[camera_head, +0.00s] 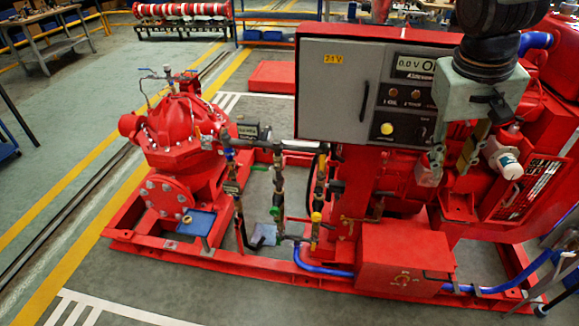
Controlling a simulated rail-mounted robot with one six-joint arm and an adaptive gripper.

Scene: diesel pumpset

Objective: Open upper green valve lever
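A small green valve lever (275,210) shows on the middle vertical pipe, between the red pump and the control cabinet. My gripper (467,163) hangs at the upper right in front of the engine, fingers pointing down and spread apart.
A parallel pipe has yellow fittings (316,217). The red pump (182,130) is at left. A red box (405,258) and blue hose (320,267) lie low in front. The foreground floor is clear.

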